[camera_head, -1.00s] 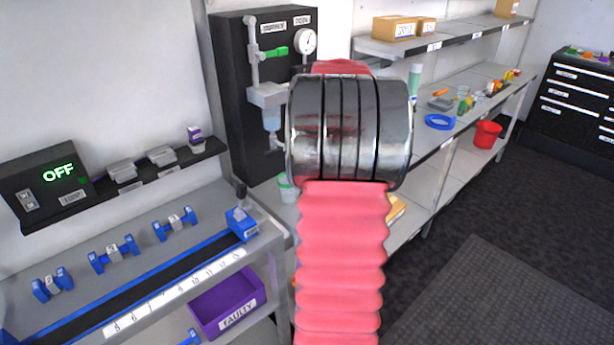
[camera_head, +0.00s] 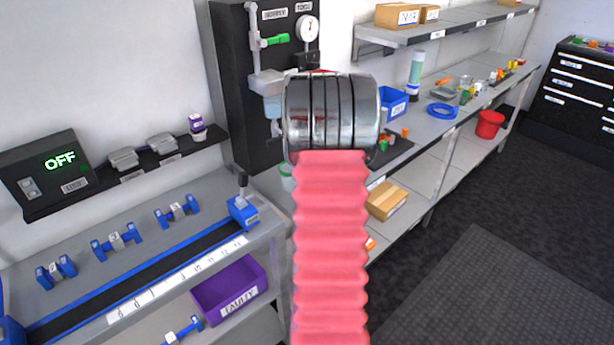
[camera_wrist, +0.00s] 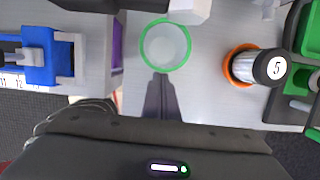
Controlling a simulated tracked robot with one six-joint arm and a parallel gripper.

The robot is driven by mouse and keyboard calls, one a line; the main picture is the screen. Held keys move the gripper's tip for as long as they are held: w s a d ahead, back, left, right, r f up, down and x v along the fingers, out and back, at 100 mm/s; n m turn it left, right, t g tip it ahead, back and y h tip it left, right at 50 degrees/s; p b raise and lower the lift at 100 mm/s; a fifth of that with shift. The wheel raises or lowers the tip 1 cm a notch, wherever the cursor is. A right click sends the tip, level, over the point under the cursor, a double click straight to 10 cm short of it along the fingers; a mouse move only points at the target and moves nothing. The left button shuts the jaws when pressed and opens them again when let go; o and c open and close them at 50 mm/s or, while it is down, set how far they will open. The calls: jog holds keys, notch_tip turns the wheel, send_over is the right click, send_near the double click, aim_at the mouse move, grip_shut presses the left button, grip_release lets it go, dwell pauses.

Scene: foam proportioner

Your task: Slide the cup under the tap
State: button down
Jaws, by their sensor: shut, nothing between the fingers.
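The cup (camera_wrist: 166,46) is pale with a green rim, seen from above in the wrist view on a grey surface. My gripper (camera_wrist: 160,78) is shut and empty, its fingertips just short of the cup's near rim; I cannot tell if they touch. In the head view the cup (camera_head: 287,178) is a small sliver left of my arm. The tap fitting (camera_head: 274,128) hangs below a clear container on the black panel, partly hidden by my arm. A white block (camera_wrist: 190,10) shows past the cup in the wrist view. My gripper is hidden in the head view.
In the wrist view, a cylinder marked 5 (camera_wrist: 257,68) stands in an orange ring right of the cup, with a green-and-black item (camera_wrist: 300,65) beyond. A blue clamp (camera_wrist: 45,55) is at left. The panel carries a gauge (camera_head: 307,29) and green lever (camera_head: 275,41).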

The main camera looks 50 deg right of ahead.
jog(key=shift+w, duration=0.15)
jog(key=shift+w+d, duration=0.25)
jog(key=shift+w, duration=0.65)
jog(key=shift+w+d, duration=0.25)
jog(key=shift+w, duration=0.6)
jog(key=shift+s, duration=0.15)
jog(key=shift+s+a, duration=0.1)
jog(key=shift+s, duration=0.15)
jog(key=s, duration=0.3)
jog(key=shift+s+a+r, duration=0.1)
jog(key=shift+s+a, duration=0.1)
jog(key=shift+a, duration=0.2)
jog(key=v, duration=0.9)
jog(key=shift+r, duration=0.35)
